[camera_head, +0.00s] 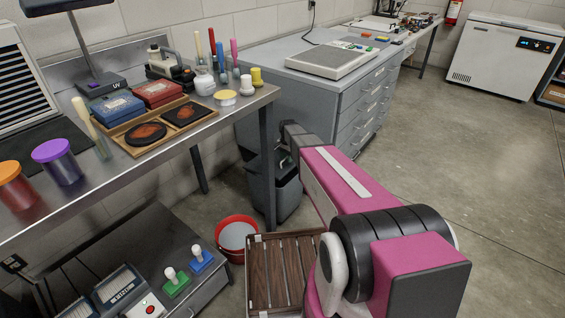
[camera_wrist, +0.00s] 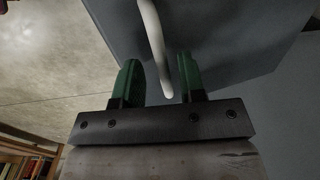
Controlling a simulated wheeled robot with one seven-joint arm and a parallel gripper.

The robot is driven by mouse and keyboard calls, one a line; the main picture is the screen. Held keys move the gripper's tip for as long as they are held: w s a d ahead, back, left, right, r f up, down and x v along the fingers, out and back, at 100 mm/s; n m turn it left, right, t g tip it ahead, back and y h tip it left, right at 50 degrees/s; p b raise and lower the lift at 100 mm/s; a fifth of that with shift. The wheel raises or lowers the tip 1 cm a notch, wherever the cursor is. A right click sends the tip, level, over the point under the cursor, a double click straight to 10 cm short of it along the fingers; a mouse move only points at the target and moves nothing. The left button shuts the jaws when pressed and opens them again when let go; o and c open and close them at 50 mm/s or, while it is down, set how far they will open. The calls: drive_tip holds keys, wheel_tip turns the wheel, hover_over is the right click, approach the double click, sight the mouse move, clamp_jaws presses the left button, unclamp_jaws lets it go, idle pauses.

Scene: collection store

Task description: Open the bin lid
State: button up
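The dark grey bin (camera_head: 287,192) stands on the floor beside the workbench leg, partly hidden behind my arm. I cannot tell the lid's position from these views.
A steel workbench (camera_head: 235,112) with jars and trays is at the left. A red bucket (camera_head: 237,238) and a wooden slatted crate (camera_head: 283,270) are on the floor near the bin. A grey drawer cabinet (camera_head: 345,125) stands behind. The floor at the right is clear.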

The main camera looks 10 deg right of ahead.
drive_tip(key=shift+s+d+f+t+y, duration=0.15)
drive_tip(key=shift+d+f, duration=0.05)
drive_tip(key=shift+f, duration=0.3)
drive_tip(key=shift+s+d+f+t+y, duration=0.15)
drive_tip(key=shift+d+f, duration=0.05)
drive_tip(key=shift+f, duration=0.3)
